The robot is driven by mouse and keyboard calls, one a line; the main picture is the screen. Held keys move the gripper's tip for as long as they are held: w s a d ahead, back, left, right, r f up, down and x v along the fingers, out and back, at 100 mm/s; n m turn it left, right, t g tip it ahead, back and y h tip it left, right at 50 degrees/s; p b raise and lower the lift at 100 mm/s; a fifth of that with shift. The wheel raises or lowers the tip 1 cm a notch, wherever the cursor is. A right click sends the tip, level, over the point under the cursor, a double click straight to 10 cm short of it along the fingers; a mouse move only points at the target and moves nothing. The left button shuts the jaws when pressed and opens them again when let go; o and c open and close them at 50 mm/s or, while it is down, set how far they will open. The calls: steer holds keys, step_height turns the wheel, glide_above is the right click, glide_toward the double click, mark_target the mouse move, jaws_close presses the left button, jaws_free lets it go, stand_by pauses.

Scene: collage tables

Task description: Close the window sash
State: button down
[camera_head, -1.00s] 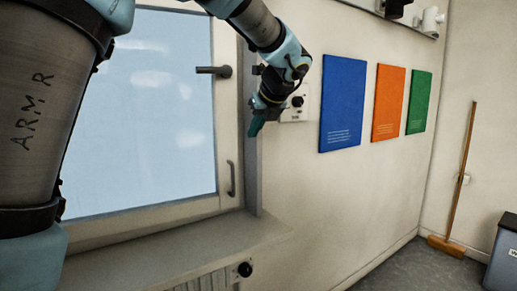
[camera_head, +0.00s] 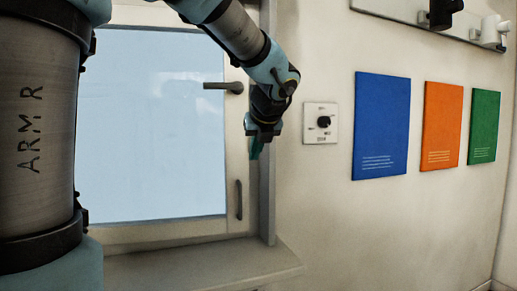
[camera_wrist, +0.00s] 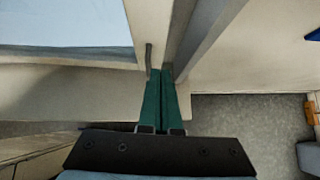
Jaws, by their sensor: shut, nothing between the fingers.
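The window sash (camera_head: 98,235) is a pale frame around a bright pane at the left in the head view. It has a dark lever handle (camera_head: 225,87) on its right stile and a vertical pull handle (camera_head: 239,200) lower down. My gripper (camera_head: 255,150) is shut and empty, pointing down in front of the sash's right edge by the window frame (camera_head: 268,200). In the wrist view, the shut green fingers (camera_wrist: 160,72) are close to the pull handle (camera_wrist: 148,56) and the sash edge. I cannot tell whether they touch, or whether the sash sits flush.
A sill (camera_head: 200,268) juts out below the window. A wall dial (camera_head: 323,122) is right of my gripper, followed by blue (camera_head: 381,125), orange (camera_head: 442,125) and green (camera_head: 484,127) panels. A rail with hooks (camera_head: 440,15) is above them.

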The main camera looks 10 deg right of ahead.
steer(key=w+f, duration=0.1)
steer(key=w, duration=0.1)
steer(key=w+f+p, duration=0.1)
steer(key=w+f, duration=0.1)
steer(key=w, duration=0.1)
steer(key=w+f, duration=0.1)
steer(key=w, duration=0.1)
steer(key=shift+w+a+f+p, duration=0.15)
steer(key=shift+w+a+p, duration=0.05)
steer(key=shift+p, duration=0.15)
steer(key=shift+w+f, duration=0.1)
steer(key=shift+w, duration=0.45)
